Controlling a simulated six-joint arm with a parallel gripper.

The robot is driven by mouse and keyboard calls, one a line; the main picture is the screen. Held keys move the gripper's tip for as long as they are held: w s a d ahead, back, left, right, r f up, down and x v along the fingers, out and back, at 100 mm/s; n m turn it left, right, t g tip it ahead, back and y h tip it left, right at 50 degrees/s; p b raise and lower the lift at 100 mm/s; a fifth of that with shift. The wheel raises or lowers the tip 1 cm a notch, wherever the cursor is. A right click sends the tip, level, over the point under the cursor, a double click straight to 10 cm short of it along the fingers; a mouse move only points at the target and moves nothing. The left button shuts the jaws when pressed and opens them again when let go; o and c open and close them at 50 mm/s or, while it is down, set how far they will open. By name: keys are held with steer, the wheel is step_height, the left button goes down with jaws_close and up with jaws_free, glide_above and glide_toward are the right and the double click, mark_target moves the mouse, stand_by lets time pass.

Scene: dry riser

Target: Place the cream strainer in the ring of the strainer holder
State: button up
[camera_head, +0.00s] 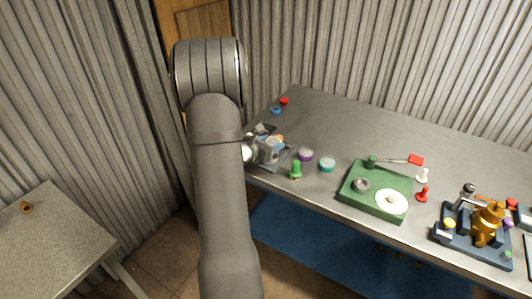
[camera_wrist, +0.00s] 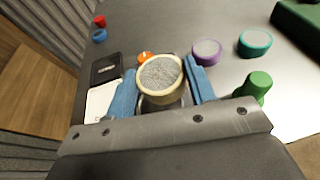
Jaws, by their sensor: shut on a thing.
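The cream strainer (camera_wrist: 160,76), a round cream rim with grey mesh, sits between the two blue fingers of my gripper (camera_wrist: 162,88) in the wrist view. The fingers are shut on it, and its mesh faces the camera. In the head view my gripper (camera_head: 268,148) is over the left end of the table, and I cannot clearly pick out the strainer there. A green base (camera_head: 346,197) stands to the right of my gripper, apart from it. It carries a grey ring (camera_head: 361,185), which looks like the strainer holder's ring, though I cannot be sure.
A purple-rimmed disc (camera_head: 306,154), a teal-rimmed disc (camera_head: 327,165) and a green peg-like piece (camera_head: 296,169) lie between my gripper and the green base. A white disc (camera_head: 391,202) is on the base. Red and white pawns stand right of it. The table's back middle is clear.

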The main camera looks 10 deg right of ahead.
steer(key=shift+w+a+f, duration=0.65)
steer(key=shift+w, duration=0.1)
steer(key=shift+f, duration=1.9)
steer(key=shift+f, duration=0.1)
steer(key=o, duration=0.9)
steer(key=shift+o, duration=0.4)
steer(key=v, duration=1.2)
steer(key=shift+d, duration=0.1)
